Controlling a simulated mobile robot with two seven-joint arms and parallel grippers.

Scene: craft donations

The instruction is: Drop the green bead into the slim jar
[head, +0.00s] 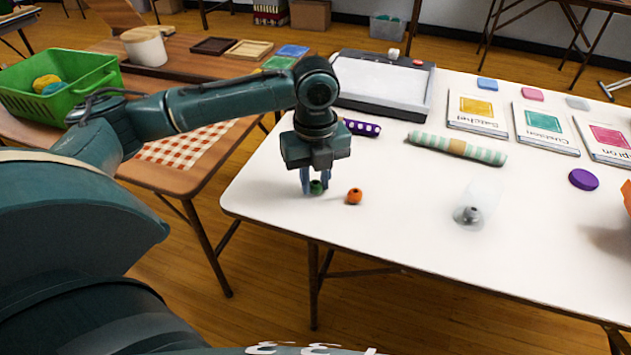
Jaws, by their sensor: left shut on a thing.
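The green bead (316,187) is between the fingers of my left gripper (315,184), which points down and is shut on it. The bead is at or just above the white table top near its front left edge; I cannot tell if it touches. The slim jar (480,196) is clear and faint, standing on the white table well to the right of the gripper, with a grey bead (473,214) showing at its bottom. An orange bead (354,196) sits on the table just right of the gripper.
A striped roll (457,148) and a purple dotted roll (361,127) lie behind. A paper trimmer (383,86), several kits (477,112) and a purple disc (584,180) are farther back or right. The table between the orange bead and the jar is clear.

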